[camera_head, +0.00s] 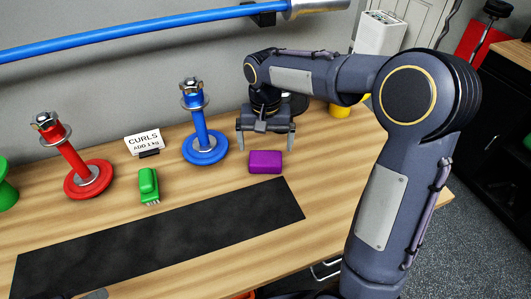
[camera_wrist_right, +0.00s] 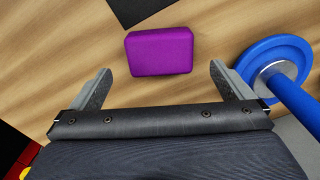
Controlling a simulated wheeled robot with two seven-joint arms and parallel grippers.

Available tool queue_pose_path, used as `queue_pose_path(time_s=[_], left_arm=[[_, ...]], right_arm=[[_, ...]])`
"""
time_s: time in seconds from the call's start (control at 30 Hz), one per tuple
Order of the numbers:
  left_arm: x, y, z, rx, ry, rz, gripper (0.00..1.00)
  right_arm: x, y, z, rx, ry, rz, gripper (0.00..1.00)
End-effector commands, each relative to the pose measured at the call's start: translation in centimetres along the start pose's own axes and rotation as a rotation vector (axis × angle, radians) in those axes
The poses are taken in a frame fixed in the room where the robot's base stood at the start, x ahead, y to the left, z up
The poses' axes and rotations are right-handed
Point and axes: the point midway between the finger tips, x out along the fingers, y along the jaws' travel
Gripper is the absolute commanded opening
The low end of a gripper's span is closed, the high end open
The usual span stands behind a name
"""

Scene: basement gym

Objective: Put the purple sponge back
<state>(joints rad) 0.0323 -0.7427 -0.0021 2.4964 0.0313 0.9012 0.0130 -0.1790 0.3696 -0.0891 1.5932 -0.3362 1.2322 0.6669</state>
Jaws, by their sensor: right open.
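The purple sponge (camera_head: 265,162) lies flat on the wooden bench, just beyond the dark mat's right end in the head view. It also shows in the right wrist view (camera_wrist_right: 160,51), ahead of and between the fingers. My right gripper (camera_head: 266,146) is open and empty, pointing down behind the sponge; in the right wrist view (camera_wrist_right: 160,82) its two fingers are spread wider than the sponge. The sponge appears apart from both fingers.
A blue stand (camera_head: 205,145) is close left of the right gripper. A red stand (camera_head: 88,178), a green brush (camera_head: 149,186) and a "CURLS" sign (camera_head: 145,142) are farther left. A dark mat (camera_head: 160,235) covers the front. A yellow object (camera_head: 340,111) is behind the arm.

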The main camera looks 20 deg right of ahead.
Motion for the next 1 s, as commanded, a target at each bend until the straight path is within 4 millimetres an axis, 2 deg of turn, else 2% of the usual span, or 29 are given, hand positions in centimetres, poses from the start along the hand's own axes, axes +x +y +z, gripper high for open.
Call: queue_pose_path(time_s=[0.03, 0.2, 0.37, 0.47, 0.57, 0.73, 0.9, 1.0], left_arm=[[-0.1, 0.1, -0.1, 0.0, 0.0, 0.0, 0.36], [-0.3, 0.1, -0.1, 0.0, 0.0, 0.0, 0.36], [-0.3, 0.1, -0.2, 0.0, 0.0, 0.0, 0.36], [-0.3, 0.1, -0.2, 0.0, 0.0, 0.0, 0.36], [-0.3, 0.1, -0.2, 0.0, 0.0, 0.0, 0.36], [-0.3, 0.1, -0.2, 0.0, 0.0, 0.0, 0.36], [-0.3, 0.1, -0.2, 0.0, 0.0, 0.0, 0.36], [-0.3, 0.1, -0.2, 0.0, 0.0, 0.0, 0.36]], right_arm=[[-1.3, -0.1, -0.1, 0.0, 0.004, -0.003, 1.0], [-4.1, -0.1, 0.0, -0.001, 0.002, -0.001, 1.0], [-5.5, 0.1, 0.1, -0.002, 0.001, -0.003, 1.0], [-6.2, 1.0, 1.0, -0.015, 0.007, -0.032, 1.0], [-6.8, 2.9, 3.4, -0.052, 0.026, -0.104, 1.0], [-6.9, 6.6, 10.4, -0.151, 0.116, -0.277, 1.0], [-5.0, 8.2, 17.0, -0.232, 0.247, -0.4, 1.0], [-3.6, 8.4, 19.6, -0.263, 0.312, -0.438, 1.0]])
